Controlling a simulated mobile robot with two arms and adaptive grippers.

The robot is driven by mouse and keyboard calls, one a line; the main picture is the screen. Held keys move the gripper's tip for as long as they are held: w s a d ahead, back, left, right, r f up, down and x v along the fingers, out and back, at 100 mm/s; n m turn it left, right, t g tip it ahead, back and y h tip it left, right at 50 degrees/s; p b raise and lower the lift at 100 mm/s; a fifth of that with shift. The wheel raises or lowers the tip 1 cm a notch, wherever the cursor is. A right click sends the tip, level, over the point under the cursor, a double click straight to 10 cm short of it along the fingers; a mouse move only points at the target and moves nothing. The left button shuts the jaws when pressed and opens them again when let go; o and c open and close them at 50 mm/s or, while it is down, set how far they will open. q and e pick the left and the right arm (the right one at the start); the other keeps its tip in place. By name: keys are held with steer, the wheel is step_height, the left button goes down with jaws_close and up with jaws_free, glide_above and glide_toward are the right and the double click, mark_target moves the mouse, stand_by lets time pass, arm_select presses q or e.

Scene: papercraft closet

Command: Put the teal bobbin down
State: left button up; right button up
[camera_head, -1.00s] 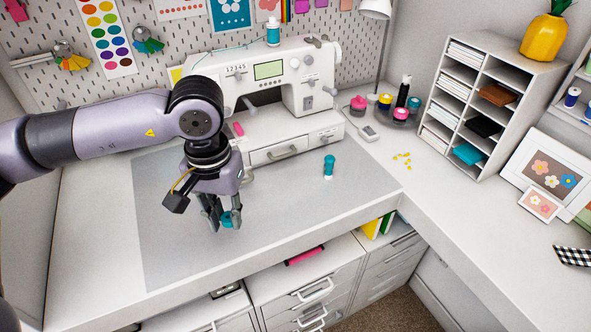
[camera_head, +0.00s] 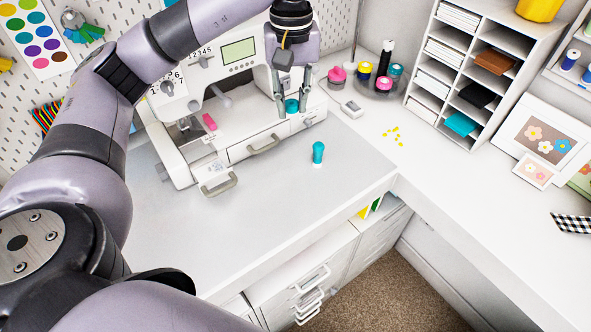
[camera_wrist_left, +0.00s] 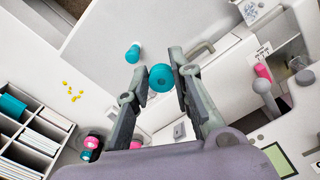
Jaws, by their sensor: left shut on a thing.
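My left gripper (camera_head: 291,98) is shut on the teal bobbin (camera_head: 291,106), in front of the right side of the white sewing machine (camera_head: 238,75). In the left wrist view the round teal bobbin (camera_wrist_left: 160,78) sits between the two fingertips (camera_wrist_left: 160,84). I cannot tell how high it is above the surface beneath. My right gripper is not in view.
A teal peg-like piece (camera_head: 318,152) stands upright on the grey mat (camera_head: 290,190). The machine's drawers have grey handles (camera_head: 263,146). Colored pots (camera_head: 383,82), a small white device (camera_head: 352,109) and yellow bits (camera_head: 392,136) lie to the right. The front mat is clear.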

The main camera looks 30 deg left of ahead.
arm_select(q)
glide_above(293, 177)
step_height(293, 177, down, 5)
step_height(293, 177, down, 9)
steer(key=shift+a+f+p, duration=0.1)
steer(key=shift+p, duration=0.8)
step_height(293, 177, down, 5)
steer(key=shift+r+p, duration=0.1)
steer(key=shift+p, duration=0.5)
steer(key=shift+f, duration=0.2)
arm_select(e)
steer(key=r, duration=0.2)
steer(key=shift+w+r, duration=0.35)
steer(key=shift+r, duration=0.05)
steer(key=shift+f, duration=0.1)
arm_select(q)
steer(key=shift+f+b, duration=0.2)
steer(key=shift+b, duration=0.1)
steer(key=o, duration=0.7)
steer(key=shift+c, duration=0.2)
steer(key=shift+r, duration=0.1)
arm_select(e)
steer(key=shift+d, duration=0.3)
